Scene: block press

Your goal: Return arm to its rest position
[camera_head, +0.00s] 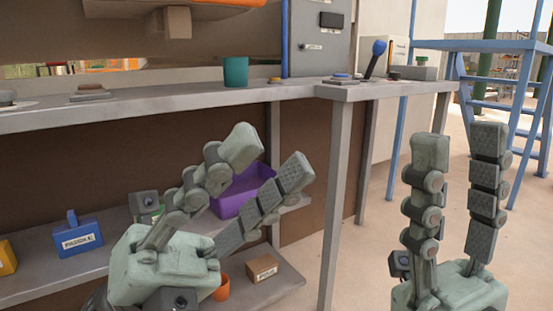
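My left gripper (269,165) is at the lower left-centre, in front of the shelves below the counter. Its two fingers are spread apart with nothing between them; a purple bin (241,193) shows behind them. My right gripper (459,145) is at the lower right, pointing up, over the open floor. Its two fingers stand apart and hold nothing. Both arms behind the grippers are out of frame.
A grey counter (190,97) spans the left and middle, with a green cup (235,72), a blue-knobbed lever (376,58) and a blue button (342,76). Lower shelves hold a blue box (78,238) and a cardboard box (262,268). Blue stairs (493,107) stand at right.

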